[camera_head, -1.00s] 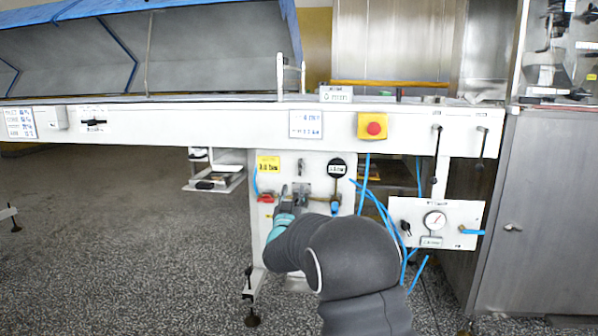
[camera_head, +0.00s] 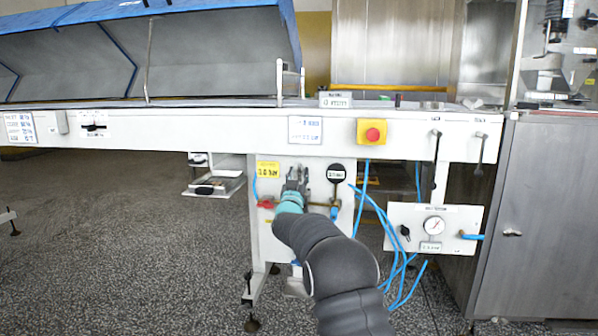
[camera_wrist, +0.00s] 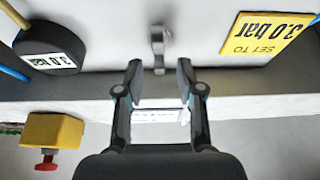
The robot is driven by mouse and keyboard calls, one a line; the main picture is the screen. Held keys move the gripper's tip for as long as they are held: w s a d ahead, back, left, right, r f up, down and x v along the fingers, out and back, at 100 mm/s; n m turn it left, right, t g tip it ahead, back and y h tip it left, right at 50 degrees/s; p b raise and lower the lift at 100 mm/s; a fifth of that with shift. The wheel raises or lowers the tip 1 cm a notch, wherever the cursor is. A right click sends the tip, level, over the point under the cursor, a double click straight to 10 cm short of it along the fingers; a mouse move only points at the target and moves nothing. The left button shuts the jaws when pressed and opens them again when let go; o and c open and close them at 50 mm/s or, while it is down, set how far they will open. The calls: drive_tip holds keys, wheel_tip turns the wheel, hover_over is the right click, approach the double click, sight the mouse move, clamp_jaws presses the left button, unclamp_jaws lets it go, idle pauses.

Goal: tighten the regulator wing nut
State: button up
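A small grey metal fitting with a stem, probably the regulator wing nut (camera_wrist: 158,45), sticks out from the white panel (camera_wrist: 115,25) in the wrist view. My gripper (camera_wrist: 160,80) is open and empty, its two fingers apart. The fitting appears beyond the fingertips, roughly centred between them and apart from them. In the head view my gripper (camera_head: 296,178) covers that part of the panel, so the fitting cannot be made out there. A black round gauge reading 3.0 (camera_head: 336,173) is right of my gripper. It also shows in the wrist view (camera_wrist: 50,48).
A yellow "SET TO 3.0 bar" label (camera_wrist: 268,38) is on the panel. A red stop button on a yellow box (camera_head: 372,132) is on the white beam above. Blue hoses (camera_head: 385,215) hang to the right, near a second gauge panel (camera_head: 460,217).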

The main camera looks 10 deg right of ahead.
drive_tip(key=shift+x, duration=0.85)
drive_tip(key=shift+c, duration=0.2)
clamp_jaws()
